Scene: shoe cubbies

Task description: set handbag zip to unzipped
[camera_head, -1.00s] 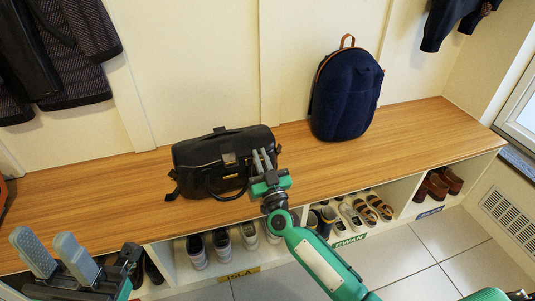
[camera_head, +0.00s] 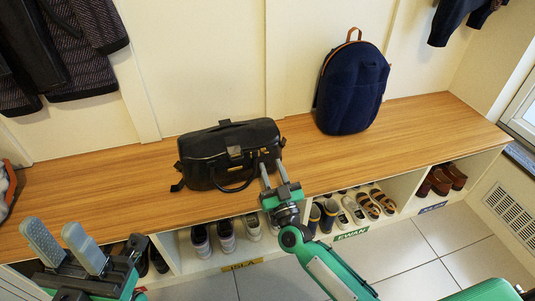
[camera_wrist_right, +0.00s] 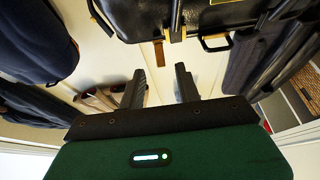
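The black handbag (camera_head: 215,165) stands upright on the wooden bench, with its top looking closed. Its flap and clasp (camera_head: 234,152) face me and a looped handle hangs in front. Its zip is too small to make out. My right gripper (camera_head: 273,164) is open and empty, its fingers pointing up at the bag's right front end. In the right wrist view, the bag (camera_wrist_right: 150,18) fills the top, beyond the spread fingers (camera_wrist_right: 160,78), with a gap between. My left gripper (camera_head: 51,228) is open and empty at the lower left, away from the bag.
A navy backpack (camera_head: 352,95) stands on the bench (camera_head: 420,120) to the right of the handbag. Shoes (camera_head: 226,236) fill the cubbies below. Coats hang at the upper left and upper right.

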